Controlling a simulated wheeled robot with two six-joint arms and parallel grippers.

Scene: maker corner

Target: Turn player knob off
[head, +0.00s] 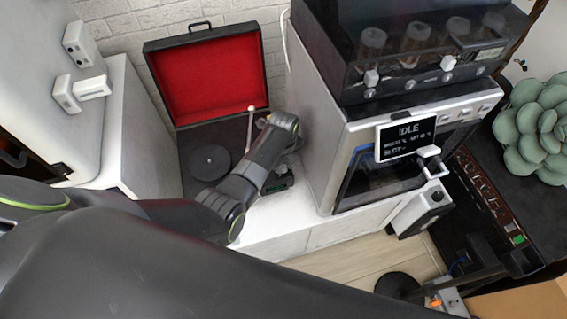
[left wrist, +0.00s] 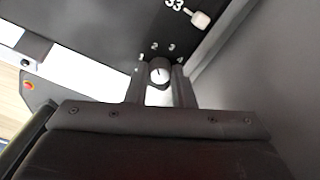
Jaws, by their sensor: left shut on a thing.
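The player (head: 183,135) stands open on the white counter, with its red-lined lid (head: 208,80) raised, a dark platter (head: 210,162) and a pale tonearm (head: 249,130). My left gripper (head: 278,182) reaches down to its right front corner. In the left wrist view, the dark round knob (left wrist: 159,70) sits between the two fingers of my left gripper (left wrist: 160,88), which are shut on it. Small marks numbered around the knob show above it; which one it points to is hard to tell. In the head view my arm hides the knob. My right gripper is not seen.
A white machine with an IDLE screen (head: 407,137) stands close on the right of the player. A white cabinet (head: 118,130) is on the left. In the left wrist view a small pale lever (left wrist: 200,20) sits by the "33" mark, and a red button (left wrist: 28,86) is at left.

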